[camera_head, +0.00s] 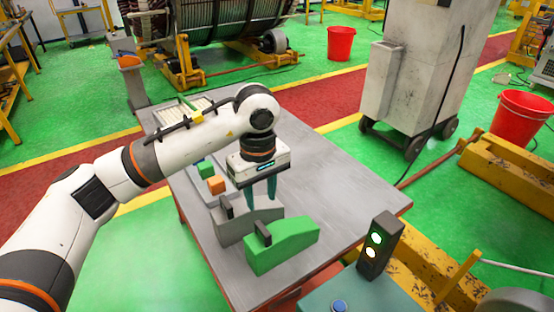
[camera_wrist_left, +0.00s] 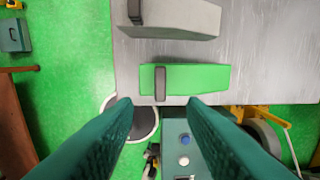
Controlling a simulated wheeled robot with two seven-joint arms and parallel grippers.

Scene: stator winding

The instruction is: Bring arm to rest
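My left arm comes in from the left in the head view. Its gripper (camera_head: 262,188) points down over the grey table (camera_head: 330,190), close behind a grey wedge-shaped block (camera_head: 246,228). In the left wrist view my left gripper (camera_wrist_left: 159,108) has its two teal fingers spread wide apart with nothing between them. A green wedge-shaped block (camera_head: 282,246) with a dark handle lies at the table's near edge. The green block (camera_wrist_left: 195,79) and the grey block (camera_wrist_left: 180,18) also show in the left wrist view. My right gripper is in neither view.
A dark box with two lit green lamps (camera_head: 376,245) stands at the near right. A tall grey cabinet (camera_head: 415,75) stands beyond. The table's right side is clear.

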